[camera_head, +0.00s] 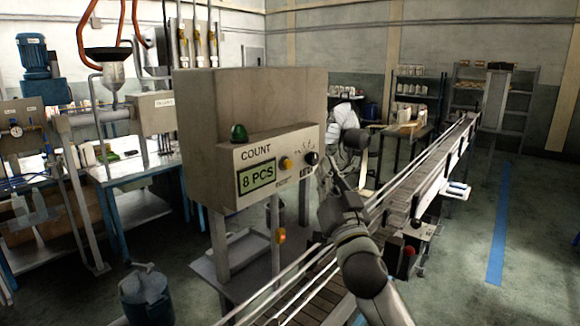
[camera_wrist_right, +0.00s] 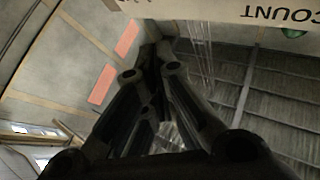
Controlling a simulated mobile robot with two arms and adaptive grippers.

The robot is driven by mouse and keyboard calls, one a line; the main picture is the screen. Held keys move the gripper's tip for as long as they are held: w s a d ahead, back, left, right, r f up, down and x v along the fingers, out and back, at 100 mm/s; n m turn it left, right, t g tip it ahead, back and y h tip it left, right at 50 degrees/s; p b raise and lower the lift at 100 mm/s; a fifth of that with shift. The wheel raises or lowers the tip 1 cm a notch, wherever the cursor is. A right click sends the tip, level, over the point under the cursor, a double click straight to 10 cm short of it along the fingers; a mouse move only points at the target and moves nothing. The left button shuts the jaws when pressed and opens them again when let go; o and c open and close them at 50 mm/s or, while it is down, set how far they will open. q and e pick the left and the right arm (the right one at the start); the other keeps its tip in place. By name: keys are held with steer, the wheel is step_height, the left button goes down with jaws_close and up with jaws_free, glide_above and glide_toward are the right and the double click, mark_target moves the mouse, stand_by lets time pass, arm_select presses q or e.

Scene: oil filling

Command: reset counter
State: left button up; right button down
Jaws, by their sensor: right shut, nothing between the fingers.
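The counter box (camera_head: 250,110) is a large beige metal box in the middle of the head view. Its front panel has a lit green display (camera_head: 257,177) reading "8 PCS" under the word COUNT. To the right of the display are a yellow button (camera_head: 286,163) and a black knob (camera_head: 312,158). A green lamp (camera_head: 238,132) sits at the upper left. My right gripper (camera_head: 325,178) is just right of the panel, near the knob; contact cannot be told. In the right wrist view its fingers (camera_wrist_right: 155,55) are together and empty, below the upside-down COUNT panel (camera_wrist_right: 225,12). My left gripper is out of view.
A conveyor (camera_head: 400,205) with rails runs diagonally beneath my right arm to the back right. A red-yellow switch (camera_head: 281,236) is on the post below the box. Open floor (camera_head: 530,225) lies right.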

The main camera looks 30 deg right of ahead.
steer(key=shift+w+a+b, duration=0.15)
steer(key=shift+w+a, duration=0.2)
steer(key=shift+w, duration=0.55)
steer(key=shift+w+a+b, duration=0.1)
steer(key=shift+w+a, duration=0.3)
steer(key=shift+w, duration=0.5)
steer(key=shift+w+a+b, duration=0.15)
steer(key=shift+w+a, duration=0.2)
steer(key=shift+w, duration=0.55)
steer(key=shift+w, duration=0.1)
steer(key=shift+w+a, duration=0.15)
steer(key=shift+w, duration=0.15)
steer(key=shift+w+a+b, duration=0.2)
steer(key=shift+w+b, duration=0.1)
steer(key=shift+w, duration=0.1)
steer(key=shift+s, duration=0.15)
steer(key=shift+s+d, duration=0.35)
steer(key=shift+s, duration=0.35)
steer(key=shift+s+d+p, duration=0.2)
steer(key=shift+s+d, duration=0.1)
steer(key=shift+s, duration=0.45)
steer(key=shift+s+d+p, duration=0.25)
steer(key=shift+s+d, duration=0.1)
steer(key=shift+s, duration=0.45)
steer(key=shift+s+d+p, duration=0.2)
steer(key=shift+s+d, duration=0.1)
steer(key=shift+s, duration=0.45)
